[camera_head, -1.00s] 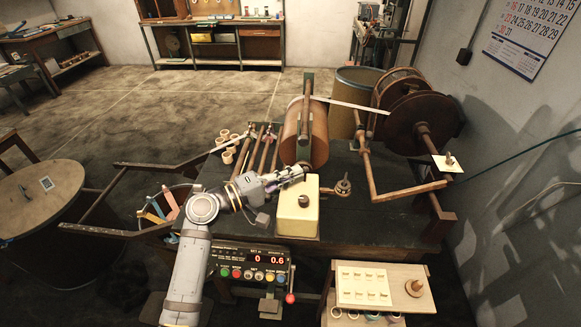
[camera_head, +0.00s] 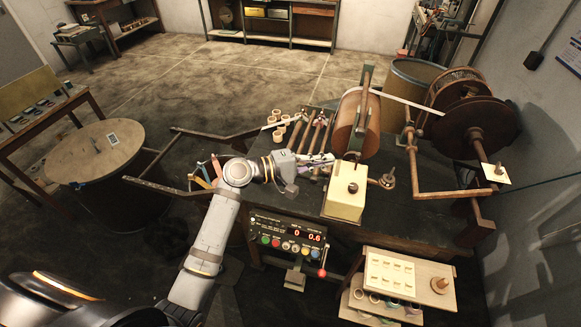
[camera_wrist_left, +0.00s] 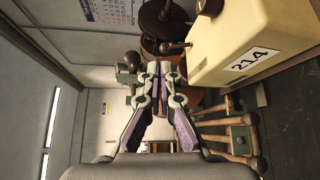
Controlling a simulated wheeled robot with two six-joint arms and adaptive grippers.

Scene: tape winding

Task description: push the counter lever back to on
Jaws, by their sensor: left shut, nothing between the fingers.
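The counter (camera_head: 290,238) is a dark box with red digits and coloured buttons on the bench's front. A lever with a red ball (camera_head: 322,273) hangs at its lower right. A cream box (camera_head: 343,203) stands on the bench above it, with a dark knob (camera_head: 352,187) on top. In the left wrist view the cream box (camera_wrist_left: 235,35) carries the label 214. I cannot tell for certain which handle is the counter lever. My left gripper (camera_head: 330,158) is shut and empty, just behind and left of the cream box; its fingertips (camera_wrist_left: 160,69) show in the wrist view.
The drum (camera_head: 357,125) and large reel (camera_head: 478,125) stand behind the cream box. A wooden stand (camera_head: 410,275) is at the front right. A round table (camera_head: 95,152) is at left.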

